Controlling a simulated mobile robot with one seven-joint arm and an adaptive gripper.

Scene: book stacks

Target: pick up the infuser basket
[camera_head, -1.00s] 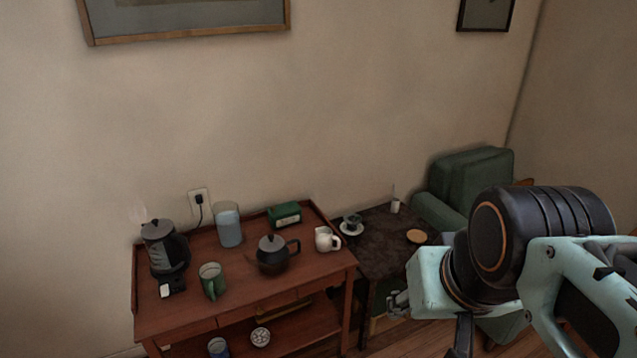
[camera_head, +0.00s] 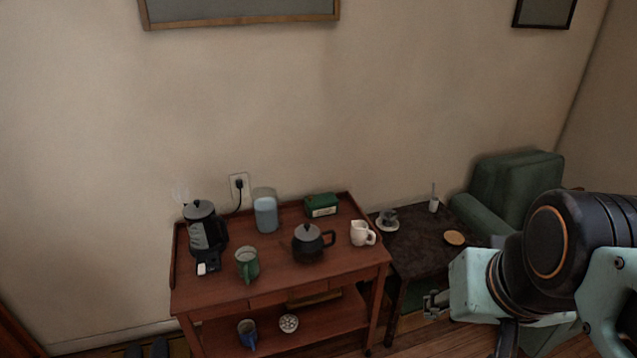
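I cannot pick out the infuser basket for certain. A small round white, dotted thing (camera_head: 289,323) on the trolley's lower shelf may be it or a bowl of pale pieces; it is too small to tell. A dark teapot (camera_head: 308,244) with a grey lid stands on the trolley top, and its inside is hidden. What seems to be my gripper (camera_head: 437,304), a small grey part at the left end of my mint arm, is right of the trolley. It is apart from everything on the trolley, and its fingers are unclear.
The wooden trolley (camera_head: 215,297) also holds a kettle (camera_head: 204,230), green mug (camera_head: 247,264), blue canister (camera_head: 265,214), green tin (camera_head: 321,205) and white jug (camera_head: 362,233). A blue mug (camera_head: 247,334) is below. A dark side table (camera_head: 425,260) and green armchair (camera_head: 515,190) stand right.

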